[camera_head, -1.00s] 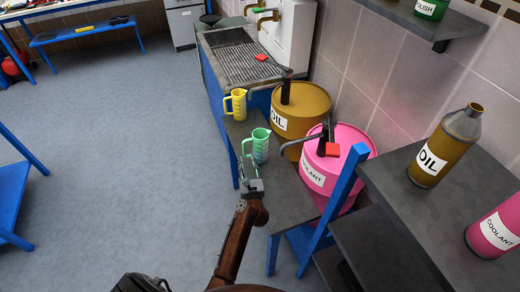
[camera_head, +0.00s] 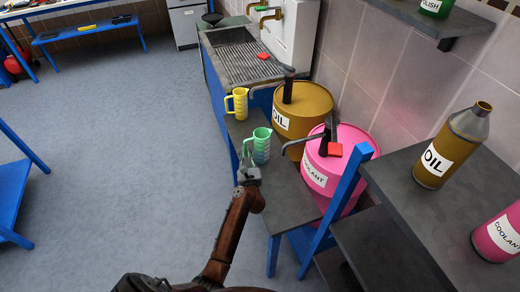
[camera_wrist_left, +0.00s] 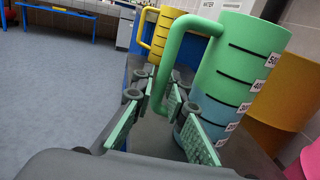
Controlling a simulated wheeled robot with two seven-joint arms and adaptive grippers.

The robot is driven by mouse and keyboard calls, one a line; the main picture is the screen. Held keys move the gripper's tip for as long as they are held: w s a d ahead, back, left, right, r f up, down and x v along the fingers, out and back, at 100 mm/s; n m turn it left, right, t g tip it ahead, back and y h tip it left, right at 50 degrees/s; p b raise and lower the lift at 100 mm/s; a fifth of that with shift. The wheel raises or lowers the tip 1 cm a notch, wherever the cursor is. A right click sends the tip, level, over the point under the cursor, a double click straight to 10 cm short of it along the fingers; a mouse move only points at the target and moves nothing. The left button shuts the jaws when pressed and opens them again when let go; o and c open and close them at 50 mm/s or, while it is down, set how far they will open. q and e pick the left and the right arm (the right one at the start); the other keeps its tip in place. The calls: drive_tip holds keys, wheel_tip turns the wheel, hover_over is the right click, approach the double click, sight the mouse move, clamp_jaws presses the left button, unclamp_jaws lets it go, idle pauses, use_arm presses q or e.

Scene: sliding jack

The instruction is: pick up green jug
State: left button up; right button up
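The green jug (camera_head: 261,146) stands upright on the dark bench beside the drums. In the left wrist view the jug (camera_wrist_left: 236,75) fills the right side, with measuring marks and numbers, and its handle faces my gripper. My left gripper (camera_head: 249,163) is at the near side of the jug, by the handle. In the wrist view the left gripper's (camera_wrist_left: 160,112) green-padded fingers are apart, with the lower part of the handle between or just beyond them. I cannot tell whether they touch it. My right gripper is not in view.
A yellow jug (camera_head: 238,103) stands just behind the green one. A brown oil drum (camera_head: 303,112) and a pink coolant drum (camera_head: 347,172) with pump levers stand to the right. A blue post (camera_head: 341,200) rises nearby. The floor (camera_head: 120,140) at left is open.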

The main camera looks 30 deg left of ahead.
sight(245, 148)
use_arm(q)
clamp_jaws()
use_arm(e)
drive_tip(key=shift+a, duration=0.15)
use_arm(q)
drive_tip(key=shift+r, duration=0.1)
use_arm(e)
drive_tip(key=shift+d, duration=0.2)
